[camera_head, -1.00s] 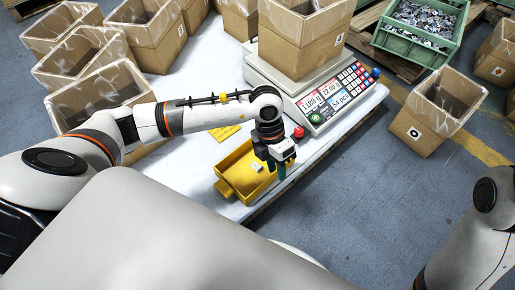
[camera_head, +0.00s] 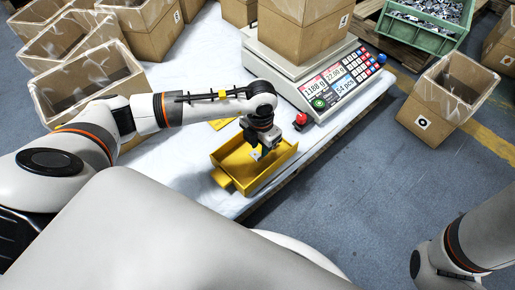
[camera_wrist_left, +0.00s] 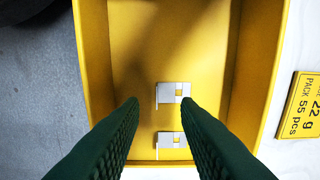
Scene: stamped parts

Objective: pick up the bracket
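Two small silver-white brackets lie flat in the yellow tray (camera_wrist_left: 97,60). In the left wrist view the upper bracket (camera_wrist_left: 168,93) lies just beyond the fingertips, and the lower bracket (camera_wrist_left: 169,140) shows between the fingers, near the tray's near wall. Each has a square hole. My left gripper (camera_wrist_left: 158,104) is open, pointing down, with a dark green finger on either side and nothing held. In the head view my left gripper (camera_head: 259,154) is over the tray (camera_head: 225,182), with a pale bracket (camera_head: 256,156) showing beside the fingers. My right gripper is out of view.
A red button (camera_head: 301,118) and a scale (camera_head: 338,85) bearing a cardboard box (camera_head: 305,30) stand behind the tray. A yellow label (camera_wrist_left: 299,105) lies beside the tray. Open boxes (camera_head: 90,85) line the left side. The table's edge runs close by the tray.

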